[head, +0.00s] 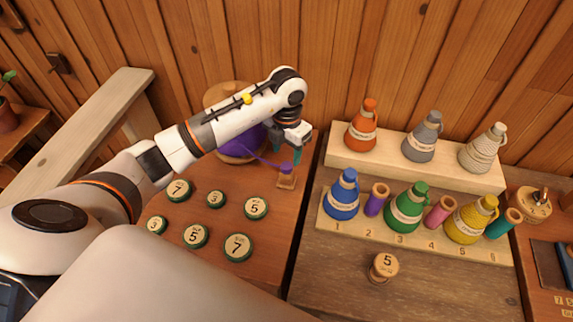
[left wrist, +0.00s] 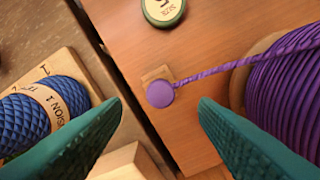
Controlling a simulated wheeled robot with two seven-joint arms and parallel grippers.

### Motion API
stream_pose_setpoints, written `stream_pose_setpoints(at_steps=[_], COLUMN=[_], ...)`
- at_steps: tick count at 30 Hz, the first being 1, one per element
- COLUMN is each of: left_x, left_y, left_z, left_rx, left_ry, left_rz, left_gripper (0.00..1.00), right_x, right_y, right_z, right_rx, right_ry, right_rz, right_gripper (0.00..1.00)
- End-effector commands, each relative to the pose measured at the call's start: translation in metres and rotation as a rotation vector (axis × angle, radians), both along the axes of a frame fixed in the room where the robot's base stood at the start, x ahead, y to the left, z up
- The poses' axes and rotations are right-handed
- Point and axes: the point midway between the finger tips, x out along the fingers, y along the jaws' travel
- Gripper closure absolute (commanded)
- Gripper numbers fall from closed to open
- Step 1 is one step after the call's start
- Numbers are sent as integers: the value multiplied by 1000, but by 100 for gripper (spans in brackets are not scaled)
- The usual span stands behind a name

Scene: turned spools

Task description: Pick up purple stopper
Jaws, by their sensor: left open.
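The purple stopper (head: 286,169) is a small round-topped piece standing on a small square wooden base near the right edge of the left table. It also shows in the left wrist view (left wrist: 160,94), with a purple cord (left wrist: 220,69) running from it to a large purple spool (head: 240,146). My left gripper (head: 287,157) is open, its teal fingers pointing down just above the stopper. In the left wrist view the stopper appears between the two fingertips, with nothing held. The arm hides part of the spool. My right gripper is not seen.
Several green-rimmed numbered discs (head: 255,208) lie on the left table. To the right, a lower wooden rack (head: 420,243) holds blue, green and yellow bottles and coloured tubes. A higher rack (head: 400,168) holds orange, grey and cream bottles. A wooden piece marked 5 (head: 384,267) stands in front.

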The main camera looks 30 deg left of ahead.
Motion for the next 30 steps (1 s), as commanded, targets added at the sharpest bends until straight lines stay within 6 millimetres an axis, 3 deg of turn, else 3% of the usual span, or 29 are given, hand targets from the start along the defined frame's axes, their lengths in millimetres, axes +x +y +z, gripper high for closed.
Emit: stream_pose_setpoints(at_steps=[7,12,20,28,30], left_x=[-2,-1,0,0,0], left_y=[0,1,1,1,1], left_z=[-29,-50,-53,-53,-53], left_rx=[-2,-3,-1,-1,-1], left_ry=[7,2,-1,0,0], left_rz=[2,1,0,0,0], left_gripper=[46,46,46,90,94], right_x=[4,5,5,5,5], right_y=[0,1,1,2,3], right_z=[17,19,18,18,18], right_rx=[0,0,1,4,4], right_ry=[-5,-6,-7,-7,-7], right_rz=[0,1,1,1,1], right_gripper=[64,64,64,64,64])
